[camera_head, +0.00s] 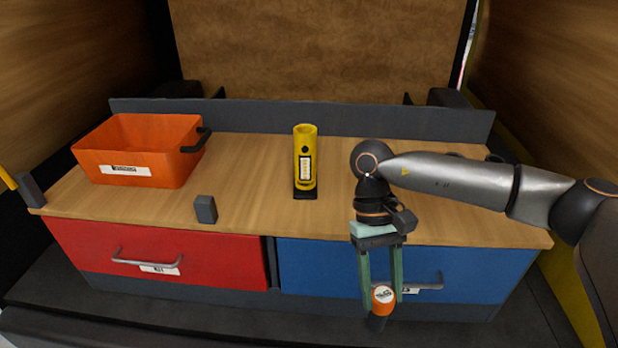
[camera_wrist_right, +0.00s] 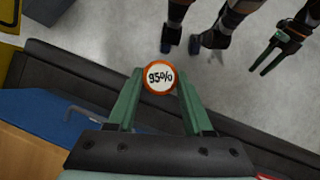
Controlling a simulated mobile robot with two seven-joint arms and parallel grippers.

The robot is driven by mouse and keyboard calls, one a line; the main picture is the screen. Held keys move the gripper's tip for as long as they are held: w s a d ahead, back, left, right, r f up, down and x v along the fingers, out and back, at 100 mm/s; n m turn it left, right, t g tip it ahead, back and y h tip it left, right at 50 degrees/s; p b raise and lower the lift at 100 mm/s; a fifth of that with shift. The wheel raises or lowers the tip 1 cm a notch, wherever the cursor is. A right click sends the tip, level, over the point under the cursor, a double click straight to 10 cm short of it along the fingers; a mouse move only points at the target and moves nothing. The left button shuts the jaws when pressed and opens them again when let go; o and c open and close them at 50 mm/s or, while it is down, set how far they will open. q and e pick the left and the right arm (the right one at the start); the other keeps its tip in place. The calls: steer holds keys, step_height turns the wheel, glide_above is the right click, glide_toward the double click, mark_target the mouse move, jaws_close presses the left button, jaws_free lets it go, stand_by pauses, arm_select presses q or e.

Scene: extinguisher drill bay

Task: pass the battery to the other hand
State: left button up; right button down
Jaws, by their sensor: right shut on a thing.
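My right gripper (camera_head: 382,288), with green fingers, hangs in front of the blue drawer and is shut on the battery (camera_head: 383,296). The battery has an orange end with a white label and a dark lower body. In the right wrist view, the battery (camera_wrist_right: 160,77) sits between the fingertips of my right gripper (camera_wrist_right: 160,88), its round end reading 95%.
A wooden-topped bench (camera_head: 245,165) carries an orange bin (camera_head: 125,165) at left, a small dark block (camera_head: 205,209), and a yellow cylinder (camera_head: 305,150) upright on a black base. Below are a red drawer (camera_head: 205,260) and a blue drawer (camera_head: 315,270) with handles.

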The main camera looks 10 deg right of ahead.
steer(key=w+a+r+n, duration=0.1)
steer(key=w+a+r, duration=0.1)
steer(key=a, duration=1)
steer(key=w+a+r, duration=0.2)
steer(key=a+r, duration=0.1)
steer(key=a, duration=1)
steer(key=d+r, duration=1.3)
steer(key=w+a+f, duration=0.4)
steer(key=w+f, duration=0.2)
steer(key=f, duration=0.3)
steer(key=shift+a+h, duration=0.3)
steer(key=shift+a, duration=0.05)
